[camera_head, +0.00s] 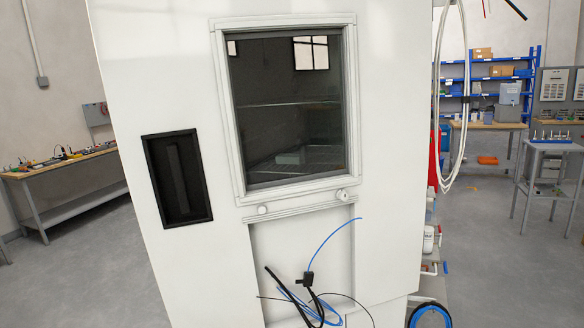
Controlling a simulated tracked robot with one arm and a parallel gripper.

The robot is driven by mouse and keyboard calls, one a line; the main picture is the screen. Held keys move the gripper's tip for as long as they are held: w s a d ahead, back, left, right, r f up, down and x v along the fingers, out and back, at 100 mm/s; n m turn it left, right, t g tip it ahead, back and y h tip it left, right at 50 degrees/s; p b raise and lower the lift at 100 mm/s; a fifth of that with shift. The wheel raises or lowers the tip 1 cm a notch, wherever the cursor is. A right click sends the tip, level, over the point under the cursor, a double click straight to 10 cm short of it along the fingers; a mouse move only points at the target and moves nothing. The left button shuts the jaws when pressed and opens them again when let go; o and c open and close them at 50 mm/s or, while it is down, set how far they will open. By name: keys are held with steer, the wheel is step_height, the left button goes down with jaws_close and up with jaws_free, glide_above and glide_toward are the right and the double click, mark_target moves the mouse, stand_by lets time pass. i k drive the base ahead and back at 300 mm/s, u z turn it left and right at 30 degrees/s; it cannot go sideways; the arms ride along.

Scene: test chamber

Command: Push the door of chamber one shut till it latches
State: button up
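A large white chamber front (385,200) fills the middle of the view. It looks like the chamber's door and appears slightly tilted in the picture. It has a framed dark window (290,110) and a black recessed handle (178,178) at its left. Two small round knobs sit under the window. No number is readable, so I cannot tell whether this is chamber one. I cannot tell whether the door is ajar or latched. My gripper's fingers do not show.
Blue and black cables (308,280) show low in front of the chamber. White hoses (463,95) hang at its right. A workbench (65,170) stands at the left, blue shelves (500,80) at the back right, and a small table (550,150) at the right. Grey floor is open between them.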

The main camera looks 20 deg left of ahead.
mark_target(314, 257)
steer(key=k, duration=1.25)
steer(key=u, duration=0.6)
steer(key=i, duration=2.3)
steer(key=z, duration=0.45)
